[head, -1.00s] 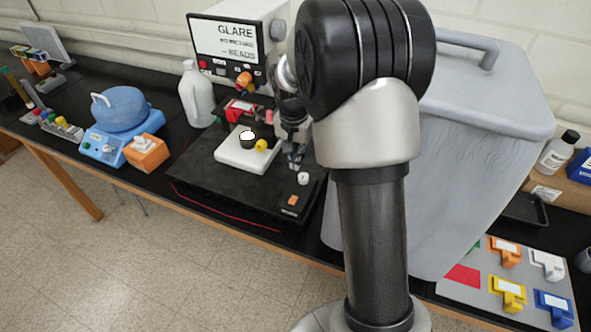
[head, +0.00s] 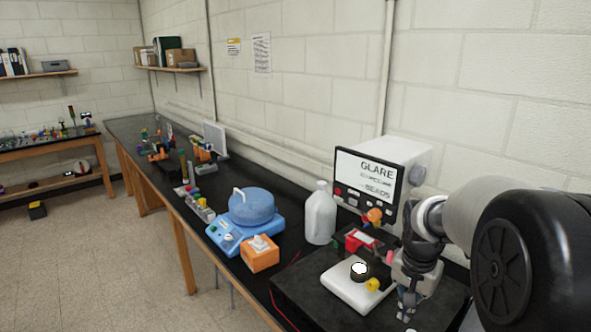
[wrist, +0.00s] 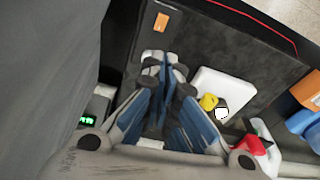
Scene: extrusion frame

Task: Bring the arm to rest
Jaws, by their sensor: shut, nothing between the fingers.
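My gripper (head: 408,305) hangs over the right part of a black platform (head: 310,302) on the bench in the head view. In the wrist view my gripper (wrist: 165,72) has its fingers together, with nothing seen between them. The white block also shows in the wrist view (wrist: 222,84), right of the fingers. My arm fills the lower right of the head view.
A white machine with a screen (head: 366,172) stands behind the platform. A white jug (head: 320,216), a blue round-topped device (head: 252,206) and an orange box (head: 260,255) stand to the left. An orange tag (wrist: 161,20) lies on the platform.

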